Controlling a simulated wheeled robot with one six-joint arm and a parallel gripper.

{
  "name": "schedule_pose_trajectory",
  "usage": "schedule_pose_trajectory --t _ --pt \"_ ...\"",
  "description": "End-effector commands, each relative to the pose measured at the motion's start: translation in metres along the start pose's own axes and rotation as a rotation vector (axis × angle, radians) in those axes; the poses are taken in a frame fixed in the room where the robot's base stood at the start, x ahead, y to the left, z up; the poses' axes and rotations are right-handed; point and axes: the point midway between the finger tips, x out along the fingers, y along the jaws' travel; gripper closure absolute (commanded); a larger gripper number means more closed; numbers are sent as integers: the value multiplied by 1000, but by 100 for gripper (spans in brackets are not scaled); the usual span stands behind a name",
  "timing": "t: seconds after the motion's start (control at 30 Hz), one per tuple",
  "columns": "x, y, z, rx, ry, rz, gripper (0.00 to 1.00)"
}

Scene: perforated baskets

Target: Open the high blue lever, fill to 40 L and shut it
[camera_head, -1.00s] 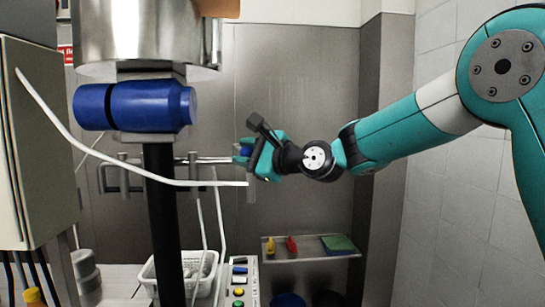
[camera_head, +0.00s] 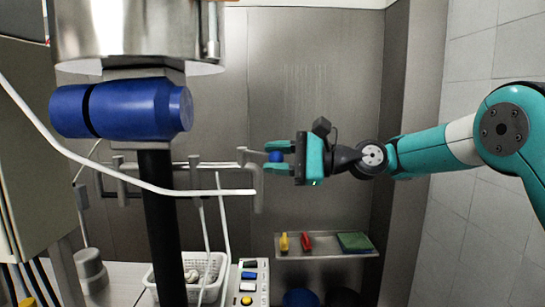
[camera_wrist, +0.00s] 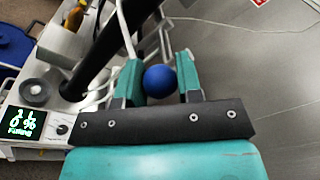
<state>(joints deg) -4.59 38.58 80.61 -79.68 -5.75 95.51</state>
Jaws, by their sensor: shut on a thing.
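The high lever ends in a round blue knob (camera_head: 275,156) beside the grey pipework at mid-height. My gripper (camera_head: 279,157) reaches it from the right, its teal fingers pointing left. In the wrist view the blue knob (camera_wrist: 160,81) sits between my two fingers (camera_wrist: 158,84), which are shut on it.
A steel vessel (camera_head: 135,35) and a blue cylinder (camera_head: 135,110) stand at the left on a black column (camera_head: 160,225). A white hose (camera_head: 120,178) crosses below. A steel shelf (camera_head: 325,253) holds yellow, red and green items. A white basket (camera_head: 160,283) stands below.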

Motion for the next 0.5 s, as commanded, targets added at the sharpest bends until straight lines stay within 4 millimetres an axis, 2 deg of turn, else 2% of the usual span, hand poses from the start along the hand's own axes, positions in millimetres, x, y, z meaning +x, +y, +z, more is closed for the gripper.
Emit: schedule_pose_trajectory --t 0.37,0.4,0.47,0.5 --pt "-5 1 -1 1 2 1 100" --pt "-5 0 -1 1 2 1 58" --pt "-5 0 -1 1 3 0 44" --pt "-6 0 -1 1 3 0 41"
